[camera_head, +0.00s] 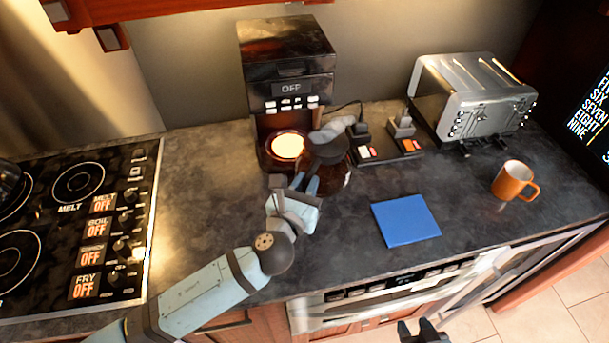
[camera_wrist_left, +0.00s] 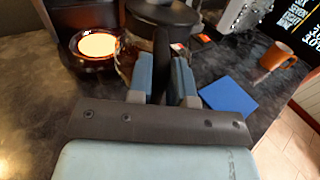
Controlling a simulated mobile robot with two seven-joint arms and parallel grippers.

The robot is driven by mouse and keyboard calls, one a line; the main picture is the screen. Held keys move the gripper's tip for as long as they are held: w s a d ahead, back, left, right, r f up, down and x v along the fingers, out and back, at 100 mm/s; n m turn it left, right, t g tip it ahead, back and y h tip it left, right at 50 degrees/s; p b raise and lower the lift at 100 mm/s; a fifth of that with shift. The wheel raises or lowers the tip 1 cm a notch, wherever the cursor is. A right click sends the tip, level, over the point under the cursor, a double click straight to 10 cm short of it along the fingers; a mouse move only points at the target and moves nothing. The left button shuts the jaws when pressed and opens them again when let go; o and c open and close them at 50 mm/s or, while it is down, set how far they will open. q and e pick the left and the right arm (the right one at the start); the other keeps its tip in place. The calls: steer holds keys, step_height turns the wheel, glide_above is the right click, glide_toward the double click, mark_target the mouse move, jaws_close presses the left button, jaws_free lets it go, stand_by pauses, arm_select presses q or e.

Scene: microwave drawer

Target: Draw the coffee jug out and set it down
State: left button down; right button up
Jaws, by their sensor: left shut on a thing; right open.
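The coffee jug (camera_head: 330,146) has a dark lid and a dark see-through body. It is out to the right of the coffee machine's glowing round hot plate (camera_head: 287,146). My left gripper (camera_head: 306,184) is shut on the jug's dark handle (camera_wrist_left: 162,52), which stands between the blue fingers in the left wrist view. The arm hides part of the jug, and I cannot tell whether its base touches the counter. The coffee machine (camera_head: 288,62) reads OFF. A flat blue square (camera_head: 405,220) lies bare on the counter. My right gripper (camera_head: 424,332) is open and empty at the bottom edge.
A socket strip with plugs (camera_head: 388,148) lies just right of the jug, with a silver toaster (camera_head: 474,98) beyond. An orange mug (camera_head: 514,181) stands at the right. A stove (camera_head: 75,220) is at the left. The counter around the blue square is clear.

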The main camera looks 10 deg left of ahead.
arm_select(q)
steer(key=shift+s+d+r, duration=0.1)
steer(key=shift+s+d, duration=0.2)
steer(key=shift+s, duration=0.35)
steer(key=shift+s+d+r, duration=0.1)
steer(key=shift+s+d, duration=0.15)
steer(key=shift+s, duration=0.4)
steer(key=shift+s+d, duration=0.3)
steer(key=shift+s, duration=0.35)
arm_select(e)
steer(key=shift+r, duration=0.35)
arm_select(q)
steer(key=shift+w+d, duration=0.1)
arm_select(e)
steer(key=shift+d, duration=0.1)
